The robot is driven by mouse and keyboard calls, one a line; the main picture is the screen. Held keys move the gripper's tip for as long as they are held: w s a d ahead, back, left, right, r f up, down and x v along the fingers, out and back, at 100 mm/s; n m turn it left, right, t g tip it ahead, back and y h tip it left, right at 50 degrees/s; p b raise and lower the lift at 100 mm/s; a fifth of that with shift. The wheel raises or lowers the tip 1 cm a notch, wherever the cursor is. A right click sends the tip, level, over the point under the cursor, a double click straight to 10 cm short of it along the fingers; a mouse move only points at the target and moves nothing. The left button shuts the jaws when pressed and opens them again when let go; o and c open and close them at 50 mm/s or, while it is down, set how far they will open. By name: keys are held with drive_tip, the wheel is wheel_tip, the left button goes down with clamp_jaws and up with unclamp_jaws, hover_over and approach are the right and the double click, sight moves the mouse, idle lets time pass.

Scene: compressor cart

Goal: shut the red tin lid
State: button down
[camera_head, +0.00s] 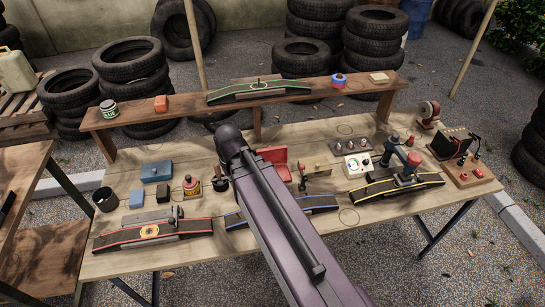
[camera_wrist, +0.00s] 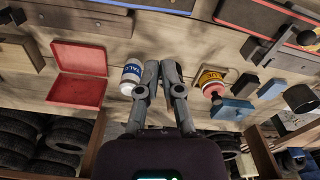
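The red tin (camera_head: 274,156) stands open on the workbench, just right of my arm in the head view, which covers part of it. In the wrist view the red tin (camera_wrist: 78,57) is at the left, with its red lid (camera_wrist: 74,92) raised on the side toward the shelf. My gripper (camera_wrist: 161,65) is in the middle of the wrist view, to the right of the tin and apart from it. Its two fingers are close together with nothing visible between them.
A blue-and-white can (camera_wrist: 131,76) stands between the tin and my fingers. A red-and-yellow bottle (camera_wrist: 210,82) is close on the other side, with blue boxes (camera_wrist: 232,108) beyond. The raised shelf (camera_head: 180,109) runs along the bench's back.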

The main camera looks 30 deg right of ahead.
drive_tip(key=w+d+f+m, duration=0.1)
drive_tip(key=w+d, duration=1)
drive_tip(key=w, duration=0.3)
drive_tip(key=m+t+b, duration=0.1)
drive_tip(key=t+b, duration=0.1)
hover_over(271, 155)
drive_tip(key=w+d, duration=0.2)
drive_tip(key=w, duration=0.4)
drive_tip(key=shift+w+f, duration=0.2)
drive_tip(key=shift+a+f, duration=0.1)
drive_tip(key=f+b, duration=0.3)
drive_tip(key=w+f+b, duration=0.1)
drive_tip(key=f+b, duration=0.5)
drive_tip(key=shift+w+f+b, duration=0.3)
drive_tip(key=shift+f, duration=0.1)
drive_tip(key=shift+s+a+r+p, duration=0.1)
drive_tip(key=shift+s+r+p, duration=0.05)
drive_tip(key=shift+s, duration=0.5)
drive_tip(key=shift+s+a+r+p, duration=0.1)
drive_tip(key=shift+s+p, duration=0.05)
drive_tip(key=shift+s, duration=0.5)
drive_tip(key=shift+s+a+r+p, duration=0.1)
drive_tip(key=shift+s+r+p, duration=0.05)
drive_tip(key=shift+s, duration=0.5)
drive_tip(key=shift+a, duration=0.25)
